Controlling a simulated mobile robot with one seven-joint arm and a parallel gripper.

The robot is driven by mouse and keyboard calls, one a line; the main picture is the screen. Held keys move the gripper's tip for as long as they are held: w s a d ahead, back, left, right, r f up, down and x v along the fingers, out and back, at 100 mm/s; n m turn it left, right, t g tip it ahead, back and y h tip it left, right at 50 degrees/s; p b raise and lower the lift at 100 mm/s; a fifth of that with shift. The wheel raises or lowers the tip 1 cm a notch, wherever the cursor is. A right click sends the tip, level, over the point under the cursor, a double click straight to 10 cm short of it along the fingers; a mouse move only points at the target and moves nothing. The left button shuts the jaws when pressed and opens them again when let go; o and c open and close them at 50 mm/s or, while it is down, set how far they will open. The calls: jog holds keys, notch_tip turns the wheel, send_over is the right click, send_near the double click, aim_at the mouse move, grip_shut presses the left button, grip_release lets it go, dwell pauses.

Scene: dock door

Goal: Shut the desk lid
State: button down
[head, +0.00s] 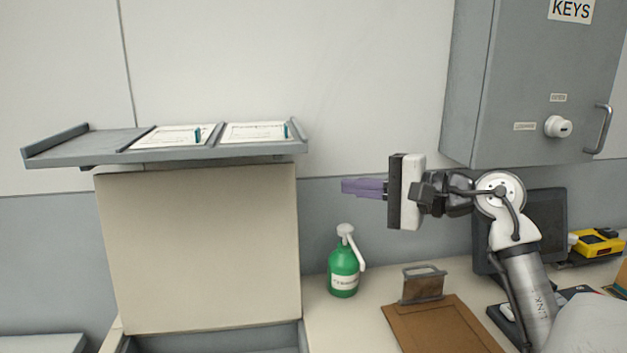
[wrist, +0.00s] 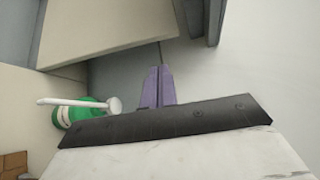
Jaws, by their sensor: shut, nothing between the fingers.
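The desk lid (head: 198,250) is a beige panel standing raised, close to upright, at the back of the desk's open compartment (head: 220,341) in the head view. In the wrist view the lid (wrist: 105,25) shows at the upper left. My gripper (head: 345,187) has purple fingers and is shut and empty. It points left, to the right of the lid's upper right edge and apart from it in the picture. The closed purple fingers also show in the wrist view (wrist: 156,72). Most of the compartment's inside is cut off by the lower frame edge.
A grey shelf (head: 85,148) with papers hangs above the lid. A green pump bottle (head: 343,272) stands right of the lid, below my gripper. A brown clipboard (head: 440,325) lies on the desktop. A grey key cabinet (head: 530,80) hangs above my arm; a dark monitor (head: 550,225) stands behind it.

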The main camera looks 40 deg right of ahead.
jog(key=p+x, duration=0.4)
jog(key=x, duration=0.5)
jog(key=shift+w+a, duration=0.15)
jog(key=shift+w, duration=0.15)
jog(key=shift+s+a+f+b, duration=0.1)
jog(key=shift+f+b, duration=0.1)
jog(key=shift+b, duration=0.1)
